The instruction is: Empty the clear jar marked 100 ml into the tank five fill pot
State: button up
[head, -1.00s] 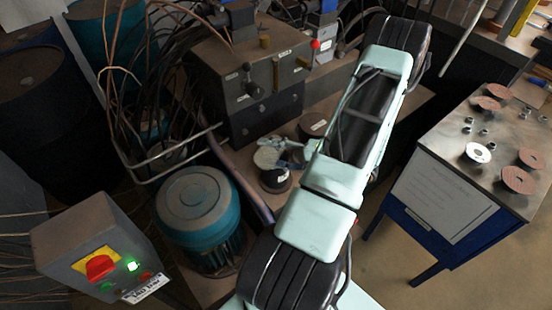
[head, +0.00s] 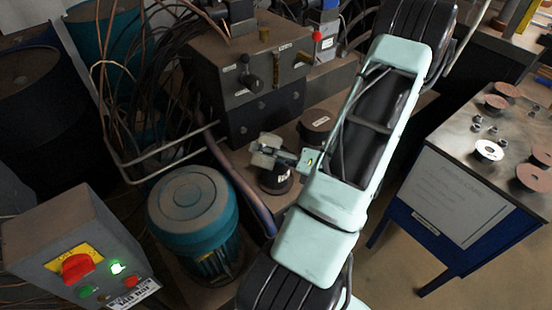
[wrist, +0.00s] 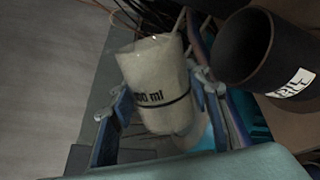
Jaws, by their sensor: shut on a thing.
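The clear jar (wrist: 158,85), marked "100 ml" with a dark line round it, looks pale and cloudy in the wrist view. My gripper (wrist: 160,92) is shut on it, one finger on each side. The jar leans a little in that view, and its open mouth shows. In the head view the jar (head: 266,147) is partly hidden by my gripper (head: 284,156). A dark open pot (wrist: 265,48) with a white label stands beside the jar in the wrist view. In the head view this pot (head: 274,183) shows just below the jar. Its label is too small to read.
Another dark round pot (head: 316,122) stands behind, near the grey valve block (head: 245,70). A bent metal rail (head: 165,172) and a teal motor (head: 193,210) are left of the pots. A bench with discs (head: 488,150) is at the right.

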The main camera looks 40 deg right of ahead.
jog(key=shift+f+n+b, duration=0.3)
jog(key=shift+f+b, duration=0.1)
jog(key=shift+f, duration=0.15)
jog(key=shift+r+n+b, duration=0.4)
jog(key=shift+n+b, duration=0.1)
jog(key=shift+n, duration=0.2)
jog(key=f+n+b, duration=0.1)
jog(key=b, duration=0.1)
jog(key=shift+n+t+h+b, duration=0.3)
jog(key=shift+t, duration=0.1)
jog(key=a+n+b, duration=0.1)
jog(key=b, duration=0.1)
jog(key=a+f+n+b, duration=0.1)
jog(key=n+b, duration=0.1)
jog(key=b, duration=0.1)
jog(key=s+a+f+n+t+b, duration=0.1)
jog(key=b, duration=0.2)
jog(key=shift+f+n, duration=0.1)
jog(key=shift+n, duration=0.3)
notch_tip(320, 180, down, 6)
jog(key=a+n+b, duration=0.1)
jog(key=n+b, duration=0.1)
jog(key=b, duration=0.6)
jog(key=shift+s+f, duration=0.15)
jog(key=shift+s, duration=0.05)
